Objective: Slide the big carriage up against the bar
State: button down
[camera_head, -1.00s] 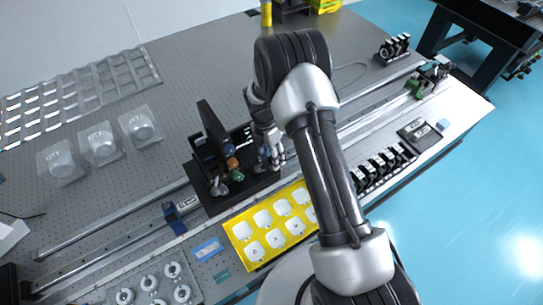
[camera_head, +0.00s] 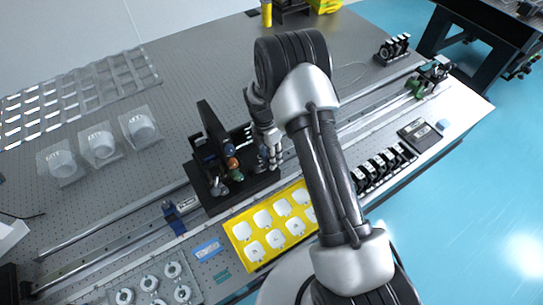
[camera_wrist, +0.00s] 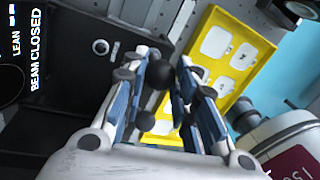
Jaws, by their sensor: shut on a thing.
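The big carriage (camera_head: 262,182) is a black plate with a tall black panel and several coloured knobs, sitting across the two rails. It also shows in the wrist view (camera_wrist: 70,95), with printed lettering at its left. A blue block (camera_head: 173,218) sits across the front rail to the left of the carriage, with a short gap between them; it may be the bar, but I cannot be sure. My gripper (camera_wrist: 165,68) points down at the carriage's right part and is shut on a dark ball-shaped knob (camera_wrist: 160,75). The exact contact is partly hidden by the fingers.
A yellow tray (camera_head: 237,229) with white pieces lies close in front of the carriage. Clear domed cases (camera_head: 101,144) stand behind at the left. Black mounts (camera_head: 378,166) line the front right. The rails (camera_head: 110,221) look clear farther left, beyond the blue block.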

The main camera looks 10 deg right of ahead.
jog(key=shift+s+a, duration=0.15)
jog(key=shift+a, duration=0.45)
jog(key=c, duration=1.3)
grip_release()
jog(key=r, duration=0.4)
jog(key=w+r, duration=0.1)
jog(key=r, duration=0.3)
jog(key=w+a+r, duration=0.1)
jog(key=r, duration=0.3)
